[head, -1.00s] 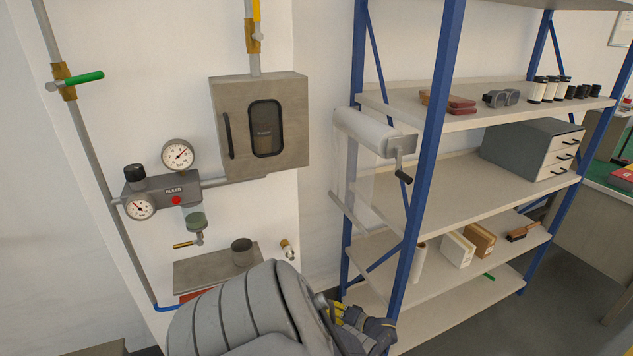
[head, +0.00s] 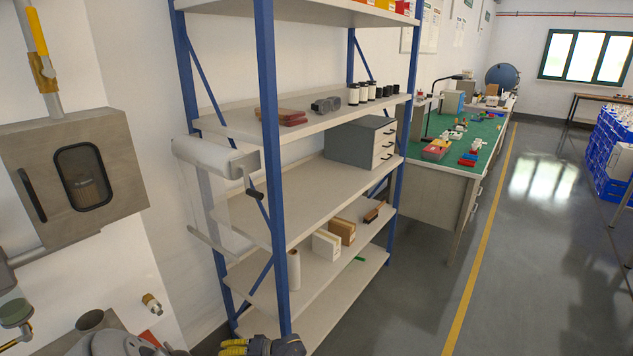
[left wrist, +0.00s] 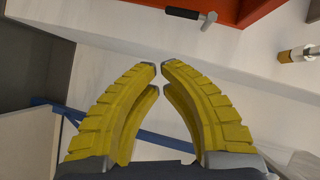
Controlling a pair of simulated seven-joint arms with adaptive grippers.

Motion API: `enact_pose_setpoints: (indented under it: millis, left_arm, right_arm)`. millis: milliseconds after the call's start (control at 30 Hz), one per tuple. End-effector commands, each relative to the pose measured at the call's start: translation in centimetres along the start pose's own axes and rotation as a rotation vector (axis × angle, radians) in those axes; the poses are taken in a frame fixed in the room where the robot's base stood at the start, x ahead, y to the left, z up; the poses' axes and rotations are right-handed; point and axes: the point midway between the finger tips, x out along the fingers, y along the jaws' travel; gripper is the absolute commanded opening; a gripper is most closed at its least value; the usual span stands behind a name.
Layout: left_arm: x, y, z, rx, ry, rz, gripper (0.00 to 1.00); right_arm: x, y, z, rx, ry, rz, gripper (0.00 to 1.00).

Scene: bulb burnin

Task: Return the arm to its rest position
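My left gripper (head: 233,346) is at the bottom edge of the head view, in front of the foot of the shelving rack, with its yellow fingers toward the left. In the left wrist view its two yellow fingers (left wrist: 157,66) curve toward each other. A narrow gap is left between the tips, with nothing held in it. Most of my left arm is cut off by the lower edge of the head view. My right gripper is in neither view.
A blue-posted rack (head: 266,150) stands close by, with a roll holder (head: 215,158) on its left side. A grey cabinet (head: 75,180) and a brass fitting (head: 152,304) are on the wall to the left. A green-topped workbench (head: 485,135) stands farther back; the aisle floor is clear.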

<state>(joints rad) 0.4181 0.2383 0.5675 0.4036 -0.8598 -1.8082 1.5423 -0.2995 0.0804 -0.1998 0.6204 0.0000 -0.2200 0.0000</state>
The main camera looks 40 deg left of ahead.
Motion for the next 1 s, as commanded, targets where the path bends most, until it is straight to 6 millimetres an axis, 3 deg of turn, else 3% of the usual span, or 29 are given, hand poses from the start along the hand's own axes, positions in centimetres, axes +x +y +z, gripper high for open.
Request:
enact_pose_setpoints:
  millis: [167, 267, 367, 567, 667, 767, 900, 1000]
  left_arm:
    - [-0.1, 2.0, 0.2, 0.108, -0.006, 0.091, 0.00]
    - [-0.9, 5.5, 0.4, 0.187, -0.006, 0.254, 0.00]
    - [-3.2, 9.7, 0.0, 0.264, 0.047, 0.443, 0.00]
    - [-8.1, 17.4, 3.0, 0.432, 0.241, 0.763, 0.00]
    - [-10.6, 20.8, 6.3, 0.513, 0.362, 0.902, 0.00]
    - [-13.1, 23.6, 11.0, 0.587, 0.488, 1.031, 0.00]
    - [-15.8, 25.8, 19.3, 0.668, 0.636, 1.184, 0.00]
    - [-16.9, 26.3, 25.6, 0.708, 0.696, 1.268, 0.00]
  right_arm:
    - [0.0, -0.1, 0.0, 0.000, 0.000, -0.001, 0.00]
    - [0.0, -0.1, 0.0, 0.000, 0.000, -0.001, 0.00]
    - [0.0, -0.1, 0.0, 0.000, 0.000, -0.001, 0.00]
    - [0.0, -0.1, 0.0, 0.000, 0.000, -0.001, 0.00]
    - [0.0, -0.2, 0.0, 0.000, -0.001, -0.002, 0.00]
    - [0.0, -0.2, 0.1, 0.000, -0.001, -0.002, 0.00]
    - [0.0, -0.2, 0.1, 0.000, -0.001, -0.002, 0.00]
    - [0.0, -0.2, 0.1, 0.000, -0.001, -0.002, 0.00]
